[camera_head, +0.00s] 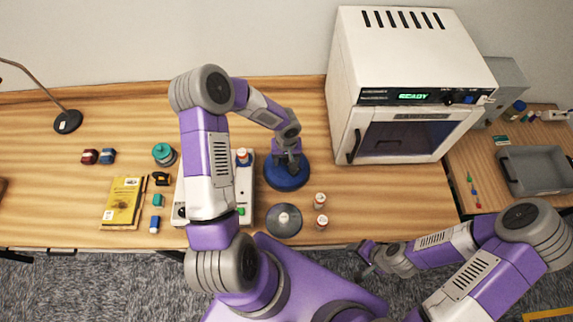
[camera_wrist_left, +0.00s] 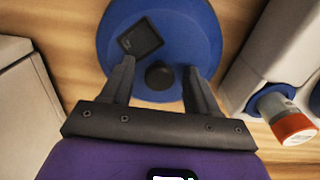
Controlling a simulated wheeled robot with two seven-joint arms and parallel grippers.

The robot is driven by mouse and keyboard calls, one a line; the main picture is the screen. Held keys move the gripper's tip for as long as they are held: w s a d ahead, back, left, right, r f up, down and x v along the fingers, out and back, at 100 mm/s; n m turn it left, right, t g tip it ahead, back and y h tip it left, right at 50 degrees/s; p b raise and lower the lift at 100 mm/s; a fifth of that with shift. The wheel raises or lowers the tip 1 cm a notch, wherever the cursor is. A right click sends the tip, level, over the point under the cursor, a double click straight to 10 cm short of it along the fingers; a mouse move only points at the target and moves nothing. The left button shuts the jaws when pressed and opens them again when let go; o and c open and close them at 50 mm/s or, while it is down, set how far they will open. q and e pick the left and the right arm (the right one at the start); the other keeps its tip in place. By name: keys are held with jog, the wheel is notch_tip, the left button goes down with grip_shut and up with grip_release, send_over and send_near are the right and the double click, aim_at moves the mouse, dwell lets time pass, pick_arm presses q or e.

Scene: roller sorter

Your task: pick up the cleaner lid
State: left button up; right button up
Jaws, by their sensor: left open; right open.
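A round blue lid (camera_head: 285,181) stands on the wooden table right of the white device. It shows large in the left wrist view (camera_wrist_left: 188,35), with a black round knob (camera_wrist_left: 160,75) and a dark square patch (camera_wrist_left: 140,38) on top. My left gripper (camera_head: 287,160) is over it, pointing down and open. In the left wrist view its fingers (camera_wrist_left: 160,72) are on either side of the knob, with a gap on both sides. Its height above the lid is hard to tell. My right gripper (camera_head: 364,262) is open and empty, off the table's front edge.
A grey disc with a pale knob (camera_head: 284,221) lies in front of the blue lid, with two small capped bottles (camera_head: 320,200) to its right. A white device (camera_head: 245,185) stands close on the left, holding an orange-capped bottle (camera_wrist_left: 290,125). A white oven (camera_head: 420,85) stands behind right.

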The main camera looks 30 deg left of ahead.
pick_arm(q)
jog(key=shift+w, duration=0.1)
grip_shut()
